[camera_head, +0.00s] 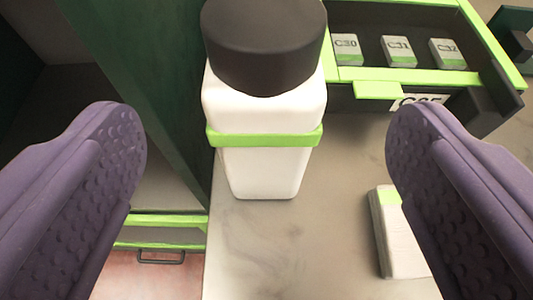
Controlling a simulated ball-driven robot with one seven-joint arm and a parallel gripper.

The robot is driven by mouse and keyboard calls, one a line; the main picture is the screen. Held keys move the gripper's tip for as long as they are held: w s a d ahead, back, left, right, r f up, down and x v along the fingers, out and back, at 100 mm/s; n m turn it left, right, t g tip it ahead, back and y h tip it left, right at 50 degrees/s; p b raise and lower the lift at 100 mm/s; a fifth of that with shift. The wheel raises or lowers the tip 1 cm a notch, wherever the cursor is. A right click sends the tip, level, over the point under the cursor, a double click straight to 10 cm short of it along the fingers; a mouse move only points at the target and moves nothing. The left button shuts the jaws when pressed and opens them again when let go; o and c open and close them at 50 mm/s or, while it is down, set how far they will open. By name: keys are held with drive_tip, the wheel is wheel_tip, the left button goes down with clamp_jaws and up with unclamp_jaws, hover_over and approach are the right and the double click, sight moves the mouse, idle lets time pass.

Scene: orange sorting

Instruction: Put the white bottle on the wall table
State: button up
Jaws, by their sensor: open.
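The white bottle (262,172) stands upright on a grey marbled surface (290,255). It has a large black cap and a green band around its body. My gripper (258,140) is open, with one purple ridged finger on each side of the picture. The bottle shows between the fingers, and there is a visible gap on both sides. I cannot tell from this view whether the fingertips reach as far as the bottle. I cannot tell whether this surface is the wall table.
A dark green panel (150,90) stands close to the bottle's left. A black and green tray (375,75) with several small labelled blocks is behind at right. A white and green block (395,235) lies near the right finger. The surface in front of the bottle is clear.

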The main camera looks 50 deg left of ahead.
drive_tip(key=w+d+r+m+t+h, duration=0.1)
drive_tip(key=w+d+r+t+h, duration=0.15)
drive_tip(key=d+r, duration=0.4)
drive_tip(key=w+d+r+m+t+h, duration=0.15)
drive_tip(key=w+d+r, duration=0.25)
drive_tip(key=r, duration=0.6)
drive_tip(key=w+d+r+m+t+h, duration=0.1)
drive_tip(key=w+d+r+m+h, duration=0.15)
drive_tip(key=w+d+r, duration=0.4)
drive_tip(key=s+d+r+m+h, duration=0.1)
drive_tip(key=s+d+r, duration=0.2)
drive_tip(key=r, duration=0.7)
drive_tip(key=s+d+r+m+t+h, duration=0.1)
drive_tip(key=s+d+r+m, duration=0.1)
drive_tip(key=s+r, duration=0.6)
drive_tip(key=s+d+r+m+h, duration=0.1)
drive_tip(key=s+d+r, duration=0.3)
drive_tip(key=r, duration=0.8)
drive_tip(key=shift+s+d+r+m+h+p, duration=0.3)
drive_tip(key=shift+s+m+h+p, duration=0.15)
drive_tip(key=shift+s, duration=0.45)
